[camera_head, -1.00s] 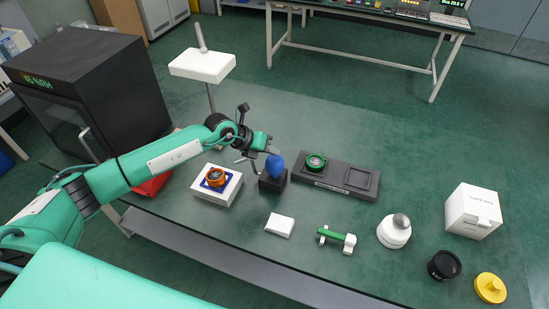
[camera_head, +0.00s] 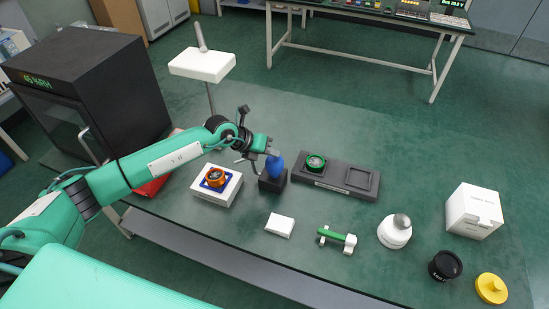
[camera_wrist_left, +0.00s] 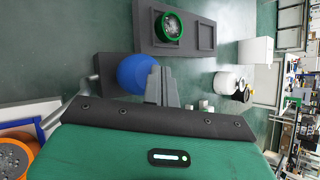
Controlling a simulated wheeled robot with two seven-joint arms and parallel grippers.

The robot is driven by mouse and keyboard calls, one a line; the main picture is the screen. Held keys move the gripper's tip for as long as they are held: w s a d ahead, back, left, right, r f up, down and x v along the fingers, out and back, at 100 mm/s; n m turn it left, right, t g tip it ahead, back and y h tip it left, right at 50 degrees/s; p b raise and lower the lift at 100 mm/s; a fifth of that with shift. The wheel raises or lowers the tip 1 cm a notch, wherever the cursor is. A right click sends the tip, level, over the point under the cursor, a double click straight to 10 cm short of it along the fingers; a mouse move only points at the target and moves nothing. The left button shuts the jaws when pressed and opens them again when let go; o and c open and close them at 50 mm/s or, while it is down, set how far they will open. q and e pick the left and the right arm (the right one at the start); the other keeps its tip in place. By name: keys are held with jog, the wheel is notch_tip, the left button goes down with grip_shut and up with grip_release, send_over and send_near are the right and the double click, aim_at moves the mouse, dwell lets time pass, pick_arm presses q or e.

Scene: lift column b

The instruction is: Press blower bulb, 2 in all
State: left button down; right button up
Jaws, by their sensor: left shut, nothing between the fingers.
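The blower bulb (camera_head: 275,166) is blue and rounded and stands upright on a small black block (camera_head: 271,184) near the middle of the bench. My left gripper (camera_head: 268,150) is at the top of the bulb, its fingers shut with nothing between them. In the left wrist view the bulb (camera_wrist_left: 138,74) shows beside the shut grey fingers (camera_wrist_left: 162,86), partly hidden behind the gripper body. I cannot tell whether the fingertips touch it. My right gripper is not in view.
A dark tray (camera_head: 337,180) with a green-ringed part lies right of the bulb. A white box (camera_head: 217,192) with an orange-ringed part stands left. In front are a white block (camera_head: 279,225) and a green-handled piece (camera_head: 337,239).

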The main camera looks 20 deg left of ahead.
aim_at(271, 159)
pick_arm(q)
jog(key=shift+f+b, duration=0.45)
jog(key=shift+f, duration=0.35)
dwell(0.5)
jog(key=shift+r, duration=0.1)
jog(key=shift+r+p, duration=0.9)
jog(key=shift+r, duration=0.2)
jog(key=shift+r+p, duration=1.85)
jog(key=shift+r, duration=0.75)
jog(key=shift+f, duration=0.1)
dwell(0.4)
